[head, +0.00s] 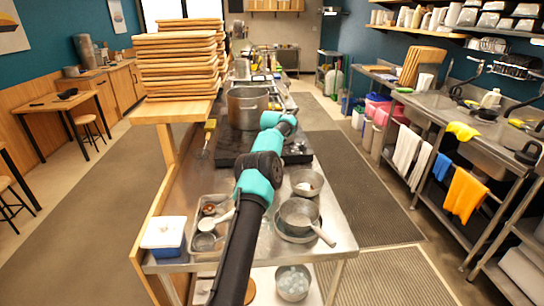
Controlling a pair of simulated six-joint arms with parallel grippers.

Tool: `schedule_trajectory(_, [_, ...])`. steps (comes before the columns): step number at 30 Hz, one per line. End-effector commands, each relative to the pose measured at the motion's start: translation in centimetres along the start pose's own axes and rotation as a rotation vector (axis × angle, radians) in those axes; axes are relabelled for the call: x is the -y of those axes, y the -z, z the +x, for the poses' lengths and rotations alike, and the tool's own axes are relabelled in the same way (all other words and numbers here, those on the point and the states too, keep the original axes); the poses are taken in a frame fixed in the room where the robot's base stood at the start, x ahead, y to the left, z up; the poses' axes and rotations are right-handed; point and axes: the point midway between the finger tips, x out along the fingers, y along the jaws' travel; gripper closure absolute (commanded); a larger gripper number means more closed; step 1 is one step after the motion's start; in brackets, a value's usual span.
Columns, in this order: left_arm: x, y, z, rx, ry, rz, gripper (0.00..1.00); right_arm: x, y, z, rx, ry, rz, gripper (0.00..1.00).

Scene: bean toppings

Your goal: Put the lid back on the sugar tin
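I cannot make out a sugar tin or a loose lid for certain in the head view. A blue container with a white top (165,233) stands at the near left corner of the steel table; its white top lies flat over it. I cannot tell whether it is the tin. One of my arms, black and teal, reaches from the bottom edge up across the table's middle. No gripper fingers show on it, and I cannot tell which arm it is. Neither gripper can be seen, and the arm hides part of the table.
The steel table (335,246) holds a tray of utensils (228,203), a saucepan (300,214), a bowl (307,182), a large pot (246,107) and a dark cooktop (226,158). Stacked wooden boards (180,62) stand at the back left. A sink counter (470,125) runs along the right.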

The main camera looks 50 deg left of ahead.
Motion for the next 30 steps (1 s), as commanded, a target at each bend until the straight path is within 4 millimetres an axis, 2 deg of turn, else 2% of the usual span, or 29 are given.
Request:
schedule_trajectory(8, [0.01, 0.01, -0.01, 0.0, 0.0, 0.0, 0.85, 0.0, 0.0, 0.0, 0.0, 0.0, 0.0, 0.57])
schedule_trajectory(9, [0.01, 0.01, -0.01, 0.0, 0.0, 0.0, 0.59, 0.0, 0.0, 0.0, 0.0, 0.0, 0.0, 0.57])
schedule_trajectory(17, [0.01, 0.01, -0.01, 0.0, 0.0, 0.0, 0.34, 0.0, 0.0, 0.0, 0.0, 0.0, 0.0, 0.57])
schedule_trajectory(23, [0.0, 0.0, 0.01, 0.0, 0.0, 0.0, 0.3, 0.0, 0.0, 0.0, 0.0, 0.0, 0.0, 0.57])
schedule_trajectory(30, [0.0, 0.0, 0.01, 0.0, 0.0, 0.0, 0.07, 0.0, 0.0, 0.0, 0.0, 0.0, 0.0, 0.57])
